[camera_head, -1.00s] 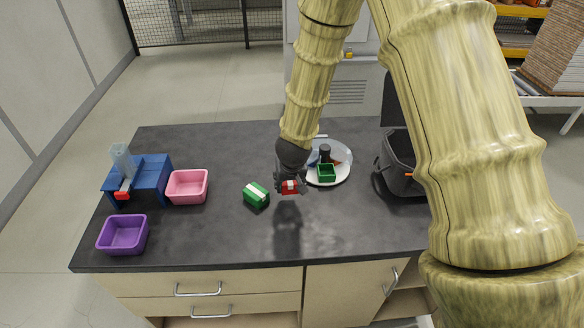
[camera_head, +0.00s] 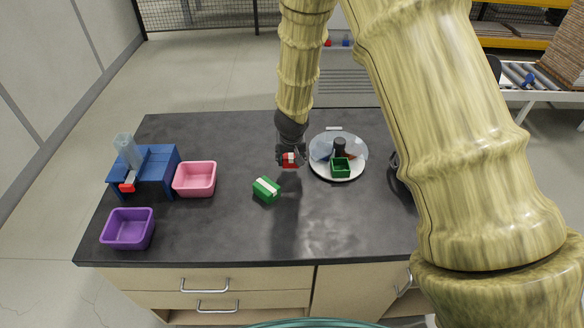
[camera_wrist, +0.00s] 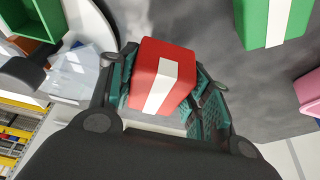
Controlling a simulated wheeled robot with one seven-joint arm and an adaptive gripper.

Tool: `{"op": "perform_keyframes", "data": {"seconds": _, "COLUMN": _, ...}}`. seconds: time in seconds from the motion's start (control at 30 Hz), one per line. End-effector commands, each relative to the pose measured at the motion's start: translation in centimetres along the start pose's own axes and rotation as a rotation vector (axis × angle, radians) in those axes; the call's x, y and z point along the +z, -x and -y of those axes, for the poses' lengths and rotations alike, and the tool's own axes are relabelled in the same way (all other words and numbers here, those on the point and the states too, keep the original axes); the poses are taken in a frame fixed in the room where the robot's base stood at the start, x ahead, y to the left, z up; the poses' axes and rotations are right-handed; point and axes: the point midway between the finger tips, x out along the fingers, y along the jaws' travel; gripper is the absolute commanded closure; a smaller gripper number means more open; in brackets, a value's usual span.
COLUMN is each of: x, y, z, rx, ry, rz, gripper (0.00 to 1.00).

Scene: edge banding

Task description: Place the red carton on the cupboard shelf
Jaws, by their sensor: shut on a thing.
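The red carton (camera_head: 289,160) has a white stripe. My gripper (camera_head: 290,154) is shut on it and holds it above the dark worktop, between the green carton and the white plate. In the wrist view the red carton (camera_wrist: 163,76) sits between the two green-padded fingers of my gripper (camera_wrist: 165,95). The cupboard (camera_head: 360,289) is the pale unit under the worktop, with drawers on the left and a handled door on the right. Its shelf inside is not clearly visible, and my arm covers the right side.
A green carton (camera_head: 266,189) with a white stripe lies left of my gripper. A white plate (camera_head: 337,177) holds a green open box (camera_head: 340,167) and a dark object. Pink (camera_head: 195,179) and purple (camera_head: 128,229) bins and a blue stand (camera_head: 158,166) are at left.

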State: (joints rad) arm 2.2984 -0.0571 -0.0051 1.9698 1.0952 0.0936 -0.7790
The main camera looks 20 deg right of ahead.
Motion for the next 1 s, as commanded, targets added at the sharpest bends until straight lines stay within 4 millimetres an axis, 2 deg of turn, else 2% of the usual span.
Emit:
{"op": "perform_keyframes", "data": {"seconds": 0.33, "x": 0.7, "y": -1.8, "z": 0.2, "rx": -0.002, "ry": 0.002, "rz": 0.0, "gripper": 0.76}}
{"op": "perform_keyframes", "data": {"seconds": 0.67, "x": 2.0, "y": -4.8, "z": 0.2, "rx": -0.002, "ry": 0.001, "rz": 0.0, "gripper": 0.76}}
{"op": "perform_keyframes", "data": {"seconds": 1.0, "x": 2.1, "y": -5.2, "z": 0.2, "rx": 0.0, "ry": 0.003, "rz": -0.002, "gripper": 0.76}}
